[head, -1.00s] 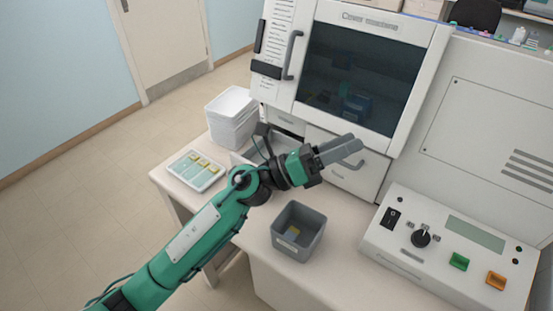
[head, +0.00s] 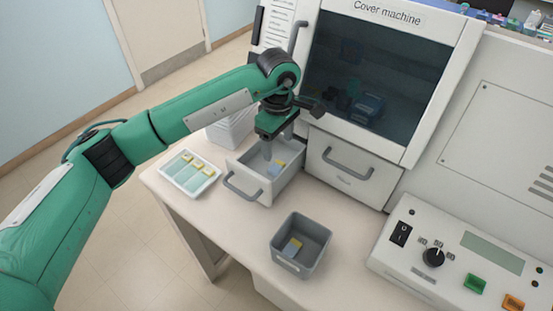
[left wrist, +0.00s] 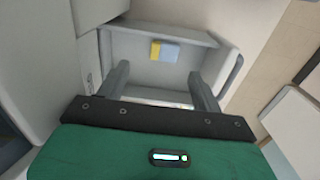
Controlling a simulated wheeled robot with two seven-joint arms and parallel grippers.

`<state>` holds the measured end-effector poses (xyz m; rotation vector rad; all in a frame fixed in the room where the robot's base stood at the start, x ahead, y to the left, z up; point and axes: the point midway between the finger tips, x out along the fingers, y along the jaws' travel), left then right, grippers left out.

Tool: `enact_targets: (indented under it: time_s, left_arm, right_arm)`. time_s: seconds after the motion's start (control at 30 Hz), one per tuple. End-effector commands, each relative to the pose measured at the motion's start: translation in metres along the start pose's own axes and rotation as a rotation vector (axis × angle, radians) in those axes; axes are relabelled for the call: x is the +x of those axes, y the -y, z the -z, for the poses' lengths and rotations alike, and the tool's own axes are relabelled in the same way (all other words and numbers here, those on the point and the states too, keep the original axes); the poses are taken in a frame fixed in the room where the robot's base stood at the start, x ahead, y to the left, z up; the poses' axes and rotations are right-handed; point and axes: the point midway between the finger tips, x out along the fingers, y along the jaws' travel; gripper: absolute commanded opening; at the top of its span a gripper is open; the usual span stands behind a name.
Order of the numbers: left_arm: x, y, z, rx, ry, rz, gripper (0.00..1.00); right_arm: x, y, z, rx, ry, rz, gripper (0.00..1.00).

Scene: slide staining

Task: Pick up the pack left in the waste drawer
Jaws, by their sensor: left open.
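The waste drawer (head: 252,187) stands open under the cover machine. A small pack (head: 276,168), part yellow and part pale blue-grey, lies inside it. In the left wrist view the pack (left wrist: 165,51) lies near the far wall of the drawer (left wrist: 150,30). My left gripper (head: 277,150) points down over the drawer. In the left wrist view its fingers (left wrist: 158,78) are apart with nothing between them, and the pack shows beyond the tips. My right gripper is not in view.
A white tray (head: 188,187) with several slides lies left of the drawer. A closed drawer (head: 352,181) is to the right. A control box (head: 450,257) stands at the right.

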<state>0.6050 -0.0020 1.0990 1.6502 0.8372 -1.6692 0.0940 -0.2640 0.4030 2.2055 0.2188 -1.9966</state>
Motion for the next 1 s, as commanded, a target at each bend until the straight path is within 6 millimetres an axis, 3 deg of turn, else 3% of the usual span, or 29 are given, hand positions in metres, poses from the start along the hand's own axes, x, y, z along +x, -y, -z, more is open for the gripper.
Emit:
enact_targets:
  time_s: [0.13, 0.4, 0.7, 0.97, 1.0]
  left_arm:
    - [0.011, 0.000, 0.005, -0.008, -0.010, 0.004, 0.67]
    - [0.035, 0.003, 0.003, -0.008, -0.006, 0.005, 0.67]
    - [0.069, 0.004, 0.003, -0.007, -0.005, 0.002, 0.67]
    - [0.072, 0.003, 0.003, -0.007, -0.006, 0.000, 0.67]
    - [0.072, 0.003, 0.003, -0.007, -0.006, 0.000, 0.61]
  right_arm:
    - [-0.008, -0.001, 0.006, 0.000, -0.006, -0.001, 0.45]
    - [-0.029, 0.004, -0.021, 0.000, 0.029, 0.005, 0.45]
    - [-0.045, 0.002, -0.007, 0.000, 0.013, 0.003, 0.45]
    - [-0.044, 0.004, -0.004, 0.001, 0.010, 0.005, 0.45]
    - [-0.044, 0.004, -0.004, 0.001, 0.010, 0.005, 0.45]
